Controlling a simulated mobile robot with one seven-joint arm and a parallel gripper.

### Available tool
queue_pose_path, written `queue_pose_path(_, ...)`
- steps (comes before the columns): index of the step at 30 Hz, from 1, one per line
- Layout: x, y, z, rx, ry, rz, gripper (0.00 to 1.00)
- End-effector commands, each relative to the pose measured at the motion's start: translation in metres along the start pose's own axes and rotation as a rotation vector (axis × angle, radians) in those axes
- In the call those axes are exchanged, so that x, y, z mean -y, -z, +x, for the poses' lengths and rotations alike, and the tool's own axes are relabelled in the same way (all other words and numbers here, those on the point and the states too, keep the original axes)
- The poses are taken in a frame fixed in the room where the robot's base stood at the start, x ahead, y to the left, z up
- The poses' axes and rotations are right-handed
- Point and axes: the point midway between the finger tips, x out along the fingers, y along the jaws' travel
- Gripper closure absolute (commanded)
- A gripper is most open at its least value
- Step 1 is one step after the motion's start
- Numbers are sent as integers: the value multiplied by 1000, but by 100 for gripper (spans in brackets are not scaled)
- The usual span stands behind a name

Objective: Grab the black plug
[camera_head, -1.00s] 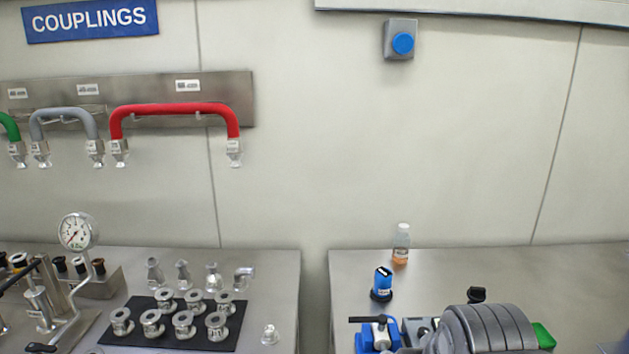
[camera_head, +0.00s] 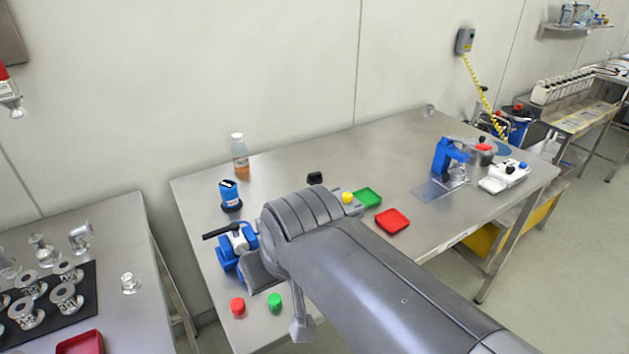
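My arm reaches in from the lower right and bends over the table's left part.
The table's back middle is clear.

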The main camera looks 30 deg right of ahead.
Motion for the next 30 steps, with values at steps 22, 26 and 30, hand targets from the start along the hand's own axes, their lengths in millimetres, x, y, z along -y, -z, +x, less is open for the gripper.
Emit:
queue_pose_path(22, 0, 0, 0, 0, 0, 0, 28)
queue_pose_path(26, 0, 0, 0, 0, 0, 0, 27)
queue_pose_path(30, 0, 2, 0, 1, -1, 1, 27)
